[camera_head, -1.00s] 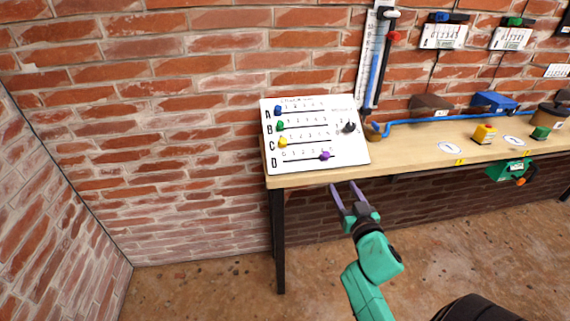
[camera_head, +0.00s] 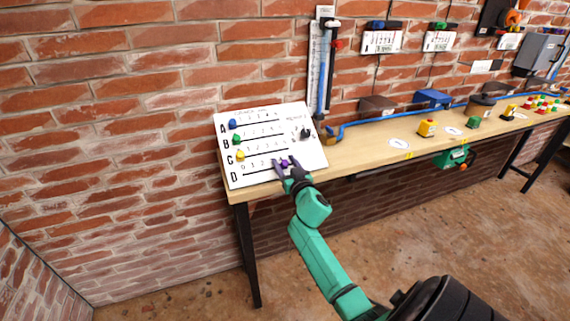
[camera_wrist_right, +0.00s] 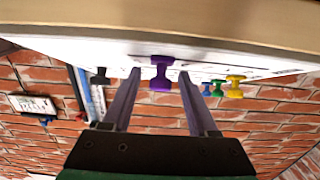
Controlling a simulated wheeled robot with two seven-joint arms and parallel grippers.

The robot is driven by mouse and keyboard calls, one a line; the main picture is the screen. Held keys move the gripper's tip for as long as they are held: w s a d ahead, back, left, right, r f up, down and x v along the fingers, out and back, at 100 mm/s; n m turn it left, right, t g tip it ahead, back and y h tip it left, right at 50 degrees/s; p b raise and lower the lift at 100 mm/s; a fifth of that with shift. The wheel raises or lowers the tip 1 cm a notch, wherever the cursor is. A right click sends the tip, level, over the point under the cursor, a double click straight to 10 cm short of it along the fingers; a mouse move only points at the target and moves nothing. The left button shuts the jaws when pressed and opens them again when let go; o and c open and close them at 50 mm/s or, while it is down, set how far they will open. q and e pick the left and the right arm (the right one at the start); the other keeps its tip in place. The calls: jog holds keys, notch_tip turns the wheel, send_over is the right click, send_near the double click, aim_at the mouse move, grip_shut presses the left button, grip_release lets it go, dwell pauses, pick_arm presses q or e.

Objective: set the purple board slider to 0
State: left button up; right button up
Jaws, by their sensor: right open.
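The white slider board (camera_head: 262,122) stands tilted on the left end of the table, with rows A to D. The purple slider (camera_head: 284,162) is on row D, toward the right part of its track. My right gripper (camera_head: 286,168) is open at the purple slider. In the right wrist view the purple knob (camera_wrist_right: 161,74) shows between the two fingertips of the right gripper (camera_wrist_right: 158,76), with a gap on both sides. My left gripper is not in view.
The blue (camera_head: 232,124), green (camera_head: 237,139) and yellow (camera_head: 240,155) sliders sit at the left of their rows. A black knob (camera_head: 305,132) is at the board's right. The wooden table (camera_head: 370,148) extends right, holding a yellow block (camera_head: 427,128).

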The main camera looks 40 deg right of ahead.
grip_shut()
dwell(1.3)
